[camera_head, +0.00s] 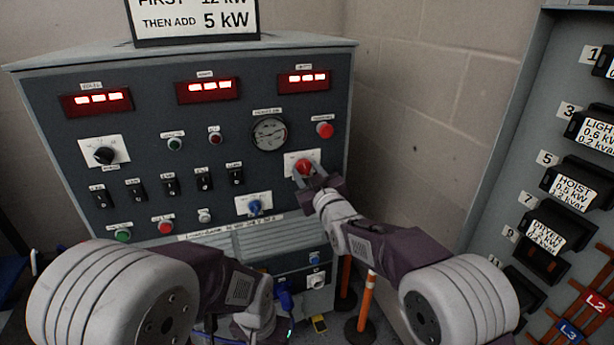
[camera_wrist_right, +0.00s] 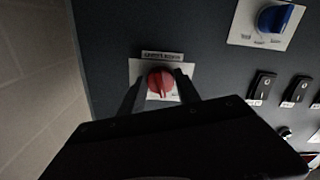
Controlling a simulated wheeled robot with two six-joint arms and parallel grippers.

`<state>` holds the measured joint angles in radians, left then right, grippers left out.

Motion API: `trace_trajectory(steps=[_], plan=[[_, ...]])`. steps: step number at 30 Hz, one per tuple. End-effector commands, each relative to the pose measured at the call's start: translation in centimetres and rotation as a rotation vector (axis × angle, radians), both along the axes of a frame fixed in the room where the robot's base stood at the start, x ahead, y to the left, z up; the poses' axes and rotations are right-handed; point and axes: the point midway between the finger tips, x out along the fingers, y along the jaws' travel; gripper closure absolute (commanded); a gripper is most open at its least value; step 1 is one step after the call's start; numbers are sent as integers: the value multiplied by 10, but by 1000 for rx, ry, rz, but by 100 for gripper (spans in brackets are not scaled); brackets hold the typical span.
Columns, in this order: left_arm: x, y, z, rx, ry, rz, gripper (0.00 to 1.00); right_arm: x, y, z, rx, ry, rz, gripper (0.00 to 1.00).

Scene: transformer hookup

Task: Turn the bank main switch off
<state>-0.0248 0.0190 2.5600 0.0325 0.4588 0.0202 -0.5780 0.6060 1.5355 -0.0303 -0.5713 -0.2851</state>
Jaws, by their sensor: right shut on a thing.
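A red rotary knob (camera_head: 304,167) on a white plate sits on the right part of the dark control panel (camera_head: 225,130), under a round gauge. I take it for the bank main switch; its label is too blurred to read. My right gripper (camera_head: 308,178) reaches it from the lower right and is shut on it. In the right wrist view the red knob (camera_wrist_right: 161,83) lies between the two fingers, its pointer ridge running almost vertically in the picture. My left arm is folded low in front of the panel, and its gripper's fingers cannot be made out.
A red button (camera_head: 324,130) sits above the knob and a blue rotary knob (camera_head: 255,207) lower left of it. Several black rocker switches (camera_head: 171,186) line the panel. Orange posts (camera_head: 366,295) stand on the floor. A breaker cabinet (camera_head: 535,120) stands at the right.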

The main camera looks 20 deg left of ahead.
Motion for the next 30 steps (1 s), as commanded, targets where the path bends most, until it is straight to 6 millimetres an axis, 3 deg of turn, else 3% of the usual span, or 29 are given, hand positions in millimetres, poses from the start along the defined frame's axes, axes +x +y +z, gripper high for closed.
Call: trace_trajectory(steps=[15, 30], plan=[[0, 0, -12, 0, 0, 0, 53, 1, -1, -1, -316, -211, 0, 100], [0, 0, -14, 0, 0, 0, 53, 1, -1, 0, -408, -273, 0, 100]])
